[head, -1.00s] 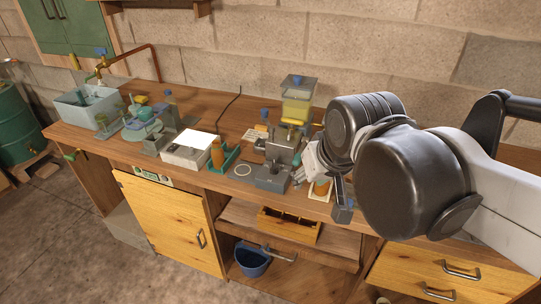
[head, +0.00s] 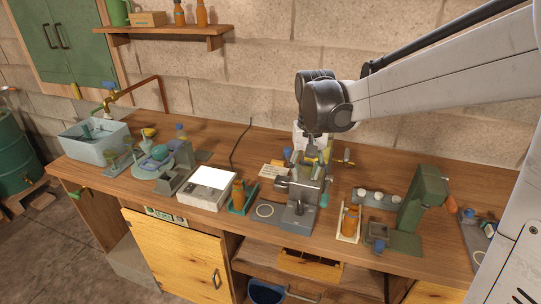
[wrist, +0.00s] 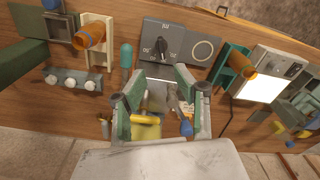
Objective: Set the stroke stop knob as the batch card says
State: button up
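The stroke stop knob (wrist: 166,47) is black, on a grey plate (wrist: 150,30) with printed marks in the wrist view. The marks look like "50", "20" and "ml"; the exact setting is too small to read. In the head view the grey filler base (head: 299,216) stands mid-bench. My gripper (head: 307,156) is above and behind that base. In the wrist view its two fingers (wrist: 160,88) are spread apart with nothing clearly held between them, below the knob in the picture and apart from it. A small pale card (head: 273,171) lies behind the base; its writing is unreadable.
An amber bottle in a green holder (head: 239,198) stands left of the base, another in a cream holder (head: 350,222) right. A green press (head: 412,205) and a tray with white caps (head: 376,198) are further right. A white-topped box (head: 206,187) stands left.

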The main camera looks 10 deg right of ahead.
aim_at(300, 207)
jog(key=f, duration=0.5)
jog(key=w+f, duration=0.1)
jog(key=f, duration=0.8)
jog(key=shift+w+f, duration=0.3)
jog(key=shift+f, duration=0.05)
jog(key=shift+c, duration=0.4)
grip_shut()
